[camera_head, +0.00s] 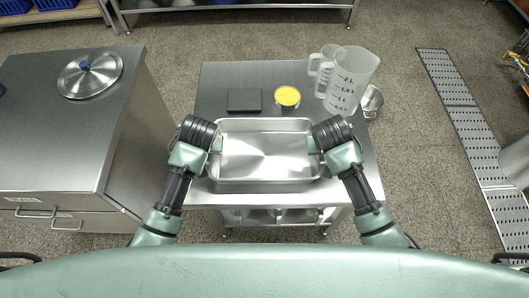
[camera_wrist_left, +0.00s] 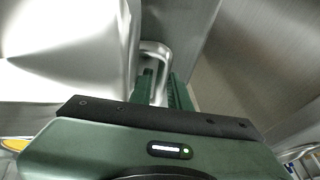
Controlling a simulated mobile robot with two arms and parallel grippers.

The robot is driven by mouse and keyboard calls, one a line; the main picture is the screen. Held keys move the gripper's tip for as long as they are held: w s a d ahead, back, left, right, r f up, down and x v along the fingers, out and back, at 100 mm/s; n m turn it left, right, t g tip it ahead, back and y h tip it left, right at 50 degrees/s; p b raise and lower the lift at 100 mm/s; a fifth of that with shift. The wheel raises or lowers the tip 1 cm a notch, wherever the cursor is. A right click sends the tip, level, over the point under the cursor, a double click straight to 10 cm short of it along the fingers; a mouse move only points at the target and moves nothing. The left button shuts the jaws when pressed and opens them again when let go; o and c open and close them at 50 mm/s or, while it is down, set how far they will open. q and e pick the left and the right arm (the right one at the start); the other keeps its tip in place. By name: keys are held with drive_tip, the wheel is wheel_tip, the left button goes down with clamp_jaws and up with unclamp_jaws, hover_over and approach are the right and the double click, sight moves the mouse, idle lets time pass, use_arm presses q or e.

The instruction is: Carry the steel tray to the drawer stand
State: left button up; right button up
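The steel tray (camera_head: 262,160), a shallow rectangular pan, is over the front part of the middle steel table (camera_head: 215,92); I cannot tell whether it touches the top. My left gripper (camera_head: 217,144) is at its left end. In the left wrist view the left gripper's fingers (camera_wrist_left: 164,88) are close together on the tray's looped handle (camera_wrist_left: 157,50). My right gripper (camera_head: 312,145) is at the tray's right end; its finger gap is too small to judge. The drawer stand (camera_head: 65,125) is at the left, with drawers (camera_head: 52,218) at its front.
A round lid with a blue knob (camera_head: 90,75) lies on the drawer stand; its front top is clear. Behind the tray are a dark flat block (camera_head: 244,100), a yellow-topped container (camera_head: 287,97) and clear measuring jugs (camera_head: 350,80). A floor gap separates stand and table.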

use_arm(q)
clamp_jaws()
use_arm(e)
clamp_jaws()
use_arm(q)
drive_tip(key=shift+r, duration=0.15)
idle(1.0)
